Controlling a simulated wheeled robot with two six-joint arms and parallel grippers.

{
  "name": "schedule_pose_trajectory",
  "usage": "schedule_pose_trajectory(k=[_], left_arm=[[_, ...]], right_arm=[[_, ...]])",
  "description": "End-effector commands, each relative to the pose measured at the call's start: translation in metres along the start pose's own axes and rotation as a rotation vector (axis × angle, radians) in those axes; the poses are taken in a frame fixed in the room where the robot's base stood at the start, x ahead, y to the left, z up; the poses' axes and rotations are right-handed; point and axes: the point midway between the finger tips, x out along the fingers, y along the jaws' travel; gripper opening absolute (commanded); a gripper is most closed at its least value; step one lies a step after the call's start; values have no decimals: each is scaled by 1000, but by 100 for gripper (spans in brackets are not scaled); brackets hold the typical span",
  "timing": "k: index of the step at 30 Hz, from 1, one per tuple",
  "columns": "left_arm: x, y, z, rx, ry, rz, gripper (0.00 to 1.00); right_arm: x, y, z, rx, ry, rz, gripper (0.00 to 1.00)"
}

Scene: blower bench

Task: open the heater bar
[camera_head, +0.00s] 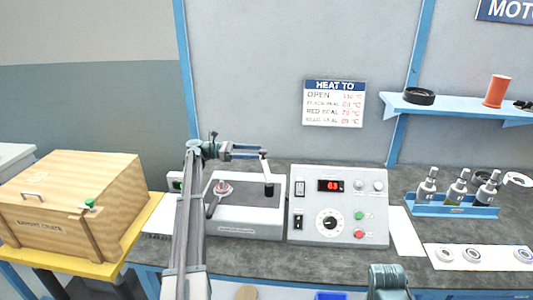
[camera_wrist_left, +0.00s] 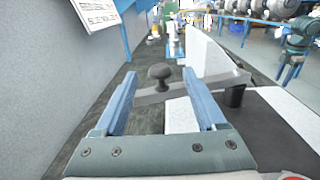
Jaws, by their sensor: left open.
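The heater bar (camera_head: 265,167) is a slim grey bar at the right end of the pale sealing unit (camera_head: 240,225). In the left wrist view the bar (camera_wrist_left: 213,86) runs across ahead of my fingers, with a dark round knob (camera_wrist_left: 159,73) on it and a black post (camera_wrist_left: 235,95) near its right end. My left gripper (camera_head: 262,152) is open above the unit, its blue fingers pointing right. In the left wrist view the knob appears between the open fingers (camera_wrist_left: 160,78); contact is not clear. My right gripper is out of view.
A control box (camera_head: 325,228) with a red display stands right of the unit. A reddish ring-shaped part (camera_head: 222,188) lies on the unit. A wall sign (camera_head: 334,103) hangs behind.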

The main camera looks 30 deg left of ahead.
Motion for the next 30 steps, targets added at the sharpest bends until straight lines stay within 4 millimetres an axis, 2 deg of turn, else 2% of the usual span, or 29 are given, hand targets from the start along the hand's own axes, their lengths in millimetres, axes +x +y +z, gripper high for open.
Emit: schedule_pose_trajectory(k=[1, 6, 12, 30], left_arm=[[-12, 2, 0, 0, 0, 3, 73], [-42, 2, 0, 0, 0, 2, 73], [-62, 1, 0, 0, 0, 1, 73], [-66, 0, 0, 0, 0, 0, 73]], right_arm=[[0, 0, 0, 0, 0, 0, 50], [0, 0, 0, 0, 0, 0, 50], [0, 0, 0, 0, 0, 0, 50], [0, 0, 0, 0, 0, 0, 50]])
